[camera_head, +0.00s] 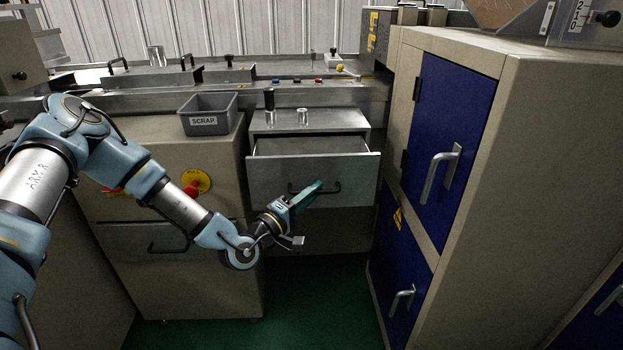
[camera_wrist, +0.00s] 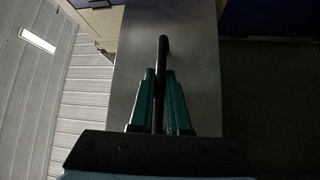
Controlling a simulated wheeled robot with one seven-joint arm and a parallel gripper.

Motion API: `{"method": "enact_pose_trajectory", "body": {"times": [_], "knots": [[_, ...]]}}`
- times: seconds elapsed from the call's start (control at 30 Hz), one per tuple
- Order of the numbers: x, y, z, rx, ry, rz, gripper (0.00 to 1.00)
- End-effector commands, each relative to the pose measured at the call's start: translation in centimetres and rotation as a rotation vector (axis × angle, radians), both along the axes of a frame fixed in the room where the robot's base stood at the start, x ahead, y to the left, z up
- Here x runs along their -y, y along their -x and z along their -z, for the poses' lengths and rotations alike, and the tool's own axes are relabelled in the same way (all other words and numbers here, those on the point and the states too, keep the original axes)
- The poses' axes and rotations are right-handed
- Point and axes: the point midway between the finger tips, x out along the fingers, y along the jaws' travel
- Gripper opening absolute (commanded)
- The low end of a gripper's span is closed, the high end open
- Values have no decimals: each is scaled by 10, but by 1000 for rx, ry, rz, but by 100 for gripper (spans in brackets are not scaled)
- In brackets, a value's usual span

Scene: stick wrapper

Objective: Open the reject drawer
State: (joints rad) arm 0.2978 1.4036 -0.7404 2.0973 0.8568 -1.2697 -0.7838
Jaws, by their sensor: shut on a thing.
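The reject drawer (camera_head: 270,178) is a grey metal drawer under a small metal top, in the middle of the head view. It stands pulled out, with its dark inside showing above the front panel. Its black bar handle (camera_head: 331,187) is on the front panel. My gripper (camera_head: 315,190) is at the handle, its green fingers shut on the bar. In the wrist view the handle (camera_wrist: 162,48) runs between the two green fingers (camera_wrist: 160,85), against the grey drawer front (camera_wrist: 198,50). Part of the handle is hidden by the fingers.
A grey SCRAP bin (camera_head: 208,115) stands on the cabinet at left, above a red emergency button (camera_head: 191,189). A beige cabinet with blue doors (camera_head: 446,140) stands close on the right. Green floor (camera_head: 320,295) is clear below the drawer.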

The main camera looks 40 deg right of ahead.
Motion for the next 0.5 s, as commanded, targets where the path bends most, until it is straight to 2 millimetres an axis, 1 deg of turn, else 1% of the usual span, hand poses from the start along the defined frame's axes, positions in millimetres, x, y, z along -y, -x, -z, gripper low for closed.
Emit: {"method": "enact_pose_trajectory", "body": {"times": [0.03, 0.1, 0.4, 0.43, 0.5], "knots": [[-4, 5, 2, -2, -5, 1, 0], [-7, 8, 2, -3, -5, 0, 0], [-8, 9, 1, -1, -4, -2, 0], [-8, 9, 1, -1, -4, -2, 17], [-8, 9, 1, -1, -4, -2, 25]]}}
